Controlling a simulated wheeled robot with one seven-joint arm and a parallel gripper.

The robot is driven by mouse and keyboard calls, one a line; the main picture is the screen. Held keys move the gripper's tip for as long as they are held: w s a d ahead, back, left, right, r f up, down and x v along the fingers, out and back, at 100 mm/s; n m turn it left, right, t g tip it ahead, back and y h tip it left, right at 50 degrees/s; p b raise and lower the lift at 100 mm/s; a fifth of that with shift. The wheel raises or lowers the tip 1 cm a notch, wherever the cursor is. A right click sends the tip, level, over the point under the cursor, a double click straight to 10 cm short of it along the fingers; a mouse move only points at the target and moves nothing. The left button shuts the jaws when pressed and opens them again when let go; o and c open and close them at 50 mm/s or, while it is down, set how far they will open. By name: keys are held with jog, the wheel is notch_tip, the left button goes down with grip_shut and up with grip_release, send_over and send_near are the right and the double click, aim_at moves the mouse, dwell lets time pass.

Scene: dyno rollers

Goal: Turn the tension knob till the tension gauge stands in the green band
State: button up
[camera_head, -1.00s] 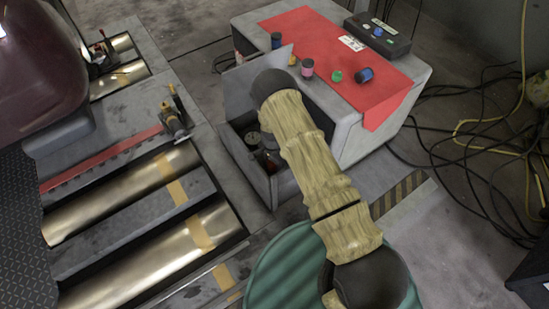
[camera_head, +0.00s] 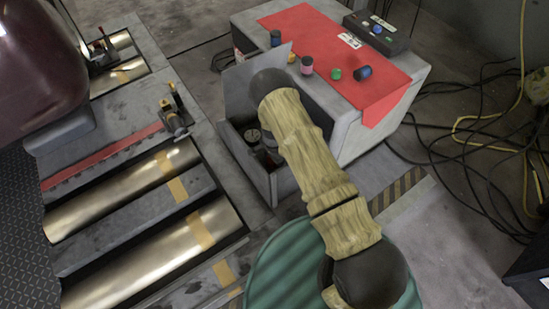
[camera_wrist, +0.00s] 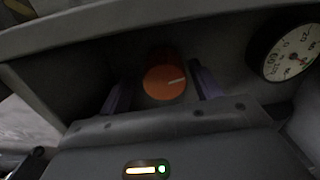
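The tension knob (camera_wrist: 165,78) is orange with a pale mark on its face, in the middle of the wrist view, inside a grey box. My gripper (camera_wrist: 161,84) is open, with one purple finger on each side of the knob. A gap shows on both sides; I cannot tell how deep the fingers reach. The tension gauge (camera_wrist: 289,52) is a round white dial in a black rim at the right. Its needle and green band are too dim to read.
The box's raised lid (camera_head: 256,78) and walls (camera_head: 262,183) stand close around my arm. A red cloth (camera_head: 310,38) with several small coloured cans lies on the cabinet beside it. Metal rollers (camera_head: 140,185) are at the left, and cables (camera_head: 470,150) lie on the floor at the right.

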jog(key=shift+a, duration=0.1)
jog(key=shift+w+r, duration=0.1)
jog(key=shift+r, duration=0.5)
notch_tip(320, 180, up, 16)
jog(key=p, duration=0.6)
jog(key=shift+s+d+r, duration=0.2)
jog(key=shift+s, duration=0.1)
jog(key=s+d+r+n+t, duration=0.1)
jog(key=s+d+r+n, duration=0.2)
jog(key=r, duration=0.6)
jog(key=s+d+r+n, duration=0.2)
jog(key=d+r, duration=0.3)
jog(key=r, duration=0.4)
jog(key=s+d+r+n+t, duration=0.2)
jog(key=s+d+r+n, duration=0.4)
jog(key=s+r, duration=0.6)
notch_tip(320, 180, up, 33)
jog(key=s+d+p, duration=0.1)
jog(key=p, duration=3.3)
jog(key=shift+f+g, duration=0.2)
jog(key=shift+g, duration=0.1)
